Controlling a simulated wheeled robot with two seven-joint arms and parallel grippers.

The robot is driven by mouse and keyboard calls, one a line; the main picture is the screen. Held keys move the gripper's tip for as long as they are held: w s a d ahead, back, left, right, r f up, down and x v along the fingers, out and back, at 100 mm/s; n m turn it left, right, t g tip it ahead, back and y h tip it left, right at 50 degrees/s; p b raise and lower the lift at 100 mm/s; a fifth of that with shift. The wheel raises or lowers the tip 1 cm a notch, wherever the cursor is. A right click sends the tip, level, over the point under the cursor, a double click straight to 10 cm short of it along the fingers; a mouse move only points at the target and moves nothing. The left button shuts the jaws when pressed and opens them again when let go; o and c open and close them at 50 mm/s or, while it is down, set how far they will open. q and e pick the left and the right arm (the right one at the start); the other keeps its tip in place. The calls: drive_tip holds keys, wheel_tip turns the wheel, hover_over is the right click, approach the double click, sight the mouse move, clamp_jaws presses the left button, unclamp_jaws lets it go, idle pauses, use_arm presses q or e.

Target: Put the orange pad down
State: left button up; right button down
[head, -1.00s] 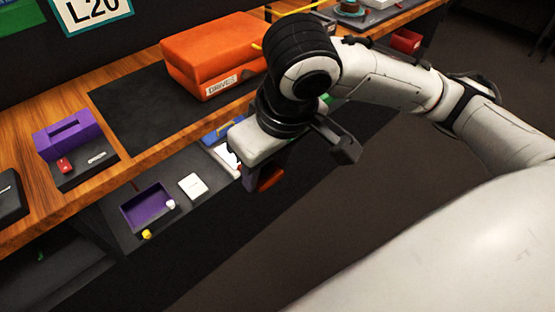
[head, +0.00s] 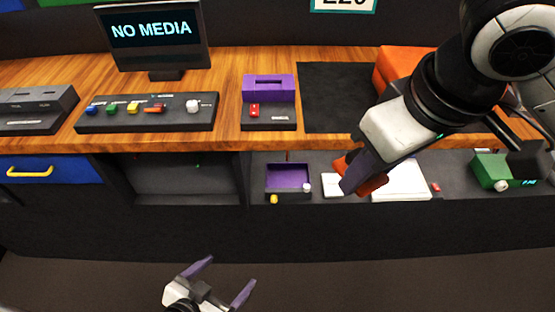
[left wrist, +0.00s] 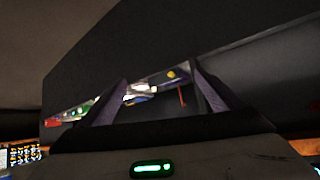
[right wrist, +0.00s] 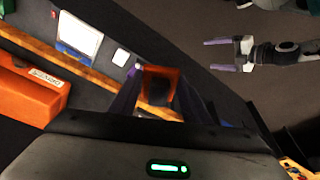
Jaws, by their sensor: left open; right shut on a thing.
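The orange pad (head: 374,184) is held in my right gripper (head: 360,177), in front of the lower shelf. It also shows between the purple fingers in the right wrist view (right wrist: 160,72), as an orange piece with a dark middle. The fingers and wrist hide part of it in the head view. My left gripper (head: 224,276) is open and empty, low in front of the bench and away from the pad. It also shows in the right wrist view (right wrist: 218,55).
The lower shelf holds a purple tray (head: 288,177), a white square (head: 331,186), a white panel (head: 405,182) and a green device (head: 491,170). The wooden bench top (head: 228,62) carries a monitor (head: 155,35), a button panel (head: 145,120), a purple slotted block (head: 269,88) and a black mat (head: 335,95).

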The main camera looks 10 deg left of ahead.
use_arm(q)
drive_tip(key=w+r+m+t+h, duration=0.2)
drive_tip(key=w+r+m, duration=0.3)
drive_tip(key=r, duration=0.4)
drive_tip(key=w+d+r+m+t+h, duration=0.1)
drive_tip(key=w+r+m+t+h, duration=0.15)
drive_tip(key=w+r+m, duration=0.4)
drive_tip(key=w+r+m+t+h, duration=0.2)
drive_tip(key=w+r+m+t, duration=0.15)
drive_tip(key=r, duration=0.75)
drive_tip(key=s+d+r+m+g+h, duration=0.35)
drive_tip(key=r+m+g+h, duration=0.2)
drive_tip(key=m, duration=0.65)
drive_tip(key=s+d+r+m+g+h, duration=0.4)
drive_tip(key=r+m, duration=0.3)
drive_tip(key=m, duration=0.5)
drive_tip(key=d+f+m+g, duration=0.1)
drive_tip(key=d+m, duration=0.2)
drive_tip(key=d, duration=0.1)
drive_tip(key=d+f+m+g+y, duration=0.1)
drive_tip(key=d+m+g, duration=0.1)
drive_tip(key=d+m, duration=0.1)
drive_tip(key=d+f+m+g+y, duration=0.1)
drive_tip(key=d+m+g, duration=0.1)
drive_tip(key=d, duration=0.4)
drive_tip(key=shift+f+m, duration=0.15)
drive_tip(key=shift+m, duration=0.45)
